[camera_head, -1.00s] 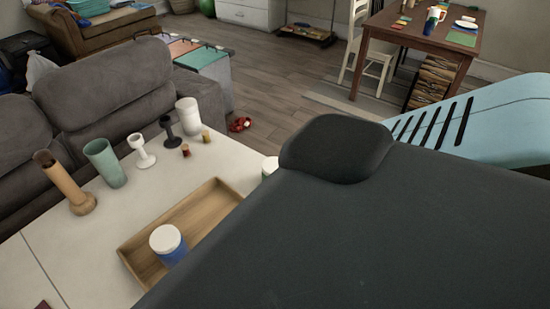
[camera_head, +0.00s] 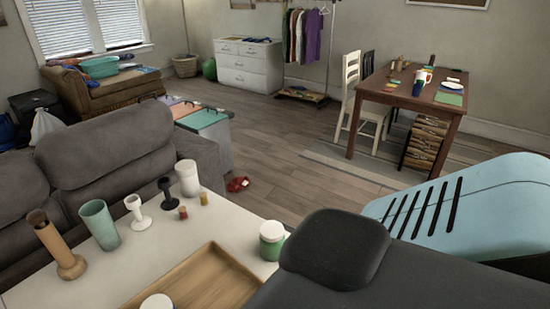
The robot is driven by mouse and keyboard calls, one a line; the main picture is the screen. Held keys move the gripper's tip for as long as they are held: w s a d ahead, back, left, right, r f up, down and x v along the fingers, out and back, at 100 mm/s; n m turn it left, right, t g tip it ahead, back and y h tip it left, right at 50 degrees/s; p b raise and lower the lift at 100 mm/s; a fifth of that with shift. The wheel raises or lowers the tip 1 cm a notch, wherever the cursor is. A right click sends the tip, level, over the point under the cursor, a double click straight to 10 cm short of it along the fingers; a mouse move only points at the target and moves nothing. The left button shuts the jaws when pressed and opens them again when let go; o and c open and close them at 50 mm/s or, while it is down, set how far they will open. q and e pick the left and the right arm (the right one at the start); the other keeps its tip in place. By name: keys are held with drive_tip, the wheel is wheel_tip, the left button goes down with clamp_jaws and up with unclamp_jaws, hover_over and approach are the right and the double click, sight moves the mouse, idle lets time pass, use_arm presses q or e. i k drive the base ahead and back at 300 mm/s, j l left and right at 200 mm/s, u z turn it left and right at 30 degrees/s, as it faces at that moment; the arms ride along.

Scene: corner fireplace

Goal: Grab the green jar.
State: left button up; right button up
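The green jar (camera_head: 271,240) has a white lid and stands upright on the light table (camera_head: 90,280), near its right corner. It is just right of the wooden tray (camera_head: 228,259), and its lower part is in view. The dark part of my own body is close in front of it in the picture. A second jar shows only its white lid (camera_head: 157,301) at the bottom edge, in the tray. Neither of my grippers is in view.
On the table's far side stand a brown vase (camera_head: 58,250), a green cup (camera_head: 99,224), white and black candle holders, a white cylinder (camera_head: 187,178) and two small jars. A grey sofa (camera_head: 105,155) lies behind. Wooden floor beyond the table is mostly open.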

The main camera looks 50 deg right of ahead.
sight(269, 252)
drive_tip(key=l+z, duration=0.1)
drive_tip(key=z, duration=0.35)
drive_tip(key=l+z, duration=0.15)
drive_tip(key=z, duration=0.35)
drive_tip(key=l+z, duration=0.2)
drive_tip(key=z, duration=0.25)
drive_tip(key=k, duration=0.05)
